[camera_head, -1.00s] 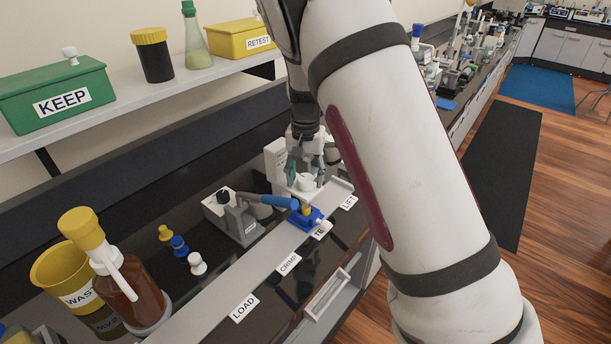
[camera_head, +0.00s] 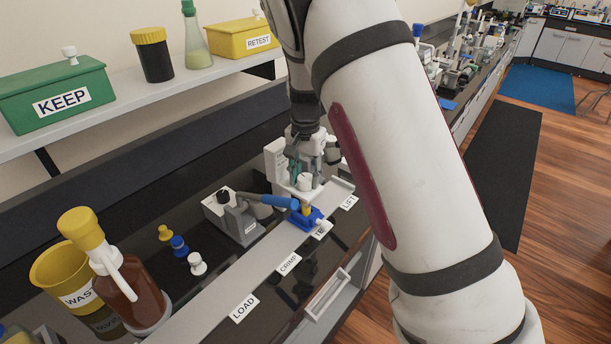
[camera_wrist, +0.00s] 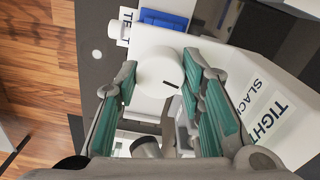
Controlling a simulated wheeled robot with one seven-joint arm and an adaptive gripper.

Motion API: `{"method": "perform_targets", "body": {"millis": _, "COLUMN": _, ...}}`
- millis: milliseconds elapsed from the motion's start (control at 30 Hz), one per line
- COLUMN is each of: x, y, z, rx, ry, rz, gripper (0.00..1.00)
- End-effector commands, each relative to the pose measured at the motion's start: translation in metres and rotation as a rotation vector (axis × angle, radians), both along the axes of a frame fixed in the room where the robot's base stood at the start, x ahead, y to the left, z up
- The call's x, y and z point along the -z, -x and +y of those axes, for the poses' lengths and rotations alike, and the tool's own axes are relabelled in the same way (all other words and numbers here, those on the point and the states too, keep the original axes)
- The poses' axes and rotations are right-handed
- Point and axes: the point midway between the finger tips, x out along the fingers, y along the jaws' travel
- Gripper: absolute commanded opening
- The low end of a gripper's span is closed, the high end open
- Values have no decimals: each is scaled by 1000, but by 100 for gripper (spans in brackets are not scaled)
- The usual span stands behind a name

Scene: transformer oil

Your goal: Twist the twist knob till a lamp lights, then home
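The twist knob (camera_wrist: 158,73) is a round white knob with a short dark mark near its right rim in the wrist view. It also shows in the head view (camera_head: 305,182), on the white tester at the bench's far end. My gripper (camera_wrist: 160,62) is open, with one teal-padded finger on each side of the knob. A gap shows to the left finger; whether the right finger touches the knob, I cannot tell. In the head view my gripper (camera_head: 305,168) is over the tester. The white panel (camera_wrist: 265,110) beside it reads TIGHT and SLACK. I see no lit lamp; the lamps are not clearly visible.
A blue holder (camera_head: 306,220) with a yellow piece sits just in front of the tester. A grey press with a blue-handled lever (camera_head: 275,201) is to its left. A brown pump bottle (camera_head: 130,290), yellow WASTE bin (camera_head: 65,272) and small coloured caps stand farther left.

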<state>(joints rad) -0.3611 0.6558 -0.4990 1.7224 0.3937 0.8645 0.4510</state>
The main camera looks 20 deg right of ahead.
Motion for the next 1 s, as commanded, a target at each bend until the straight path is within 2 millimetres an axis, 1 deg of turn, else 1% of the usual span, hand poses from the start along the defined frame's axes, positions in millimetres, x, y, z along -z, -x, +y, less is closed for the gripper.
{"method": "perform_targets", "body": {"millis": 33, "x": 0, "y": 0, "z": 0, "rx": 0, "ry": 0, "rz": 0, "gripper": 47}}
{"method": "perform_targets", "body": {"millis": 67, "x": 0, "y": 0, "z": 0, "rx": -1, "ry": 0, "rz": 0, "gripper": 54}}
{"method": "perform_targets", "body": {"millis": 100, "x": 0, "y": 0, "z": 0, "rx": -1, "ry": 0, "rz": 0, "gripper": 56}}
{"method": "perform_targets", "body": {"millis": 367, "x": 0, "y": 0, "z": 0, "rx": -1, "ry": 0, "rz": 0, "gripper": 56}}
{"method": "perform_targets", "body": {"millis": 467, "x": -5, "y": -1, "z": 0, "rx": -2, "ry": -1, "rz": -2, "gripper": 56}}
{"method": "perform_targets", "body": {"millis": 567, "x": -16, "y": -1, "z": 0, "rx": -3, "ry": -1, "rz": -4, "gripper": 56}}
{"method": "perform_targets", "body": {"millis": 900, "x": -84, "y": -1, "z": 0, "rx": -2, "ry": -1, "rz": -5, "gripper": 56}}
{"method": "perform_targets", "body": {"millis": 1000, "x": -99, "y": -1, "z": 0, "rx": -1, "ry": -1, "rz": -4, "gripper": 56}}
